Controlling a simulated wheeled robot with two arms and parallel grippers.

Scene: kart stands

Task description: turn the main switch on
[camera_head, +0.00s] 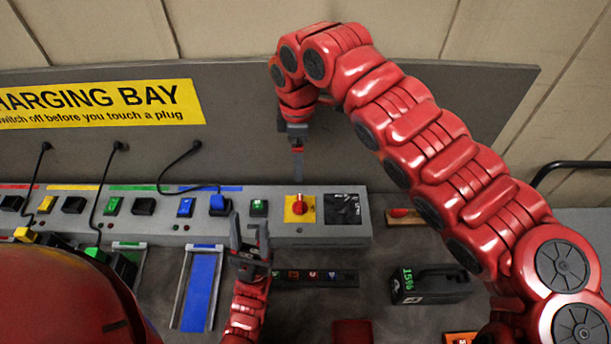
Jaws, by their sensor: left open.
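The main switch is most likely the red knob (299,205) on a yellow plate (309,215), near the right end of the grey switch panel (352,238). Its handle is too small for me to tell which way it is turned. My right gripper (298,178) points down just above and behind the knob. Its fingers show as one narrow strip, so I cannot tell whether they are apart. I cannot tell whether they touch the knob. My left gripper (250,222) points up in front of the panel, left of the knob, with its fingers apart and nothing between them.
A red-handled tool (402,214) lies right of the panel.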

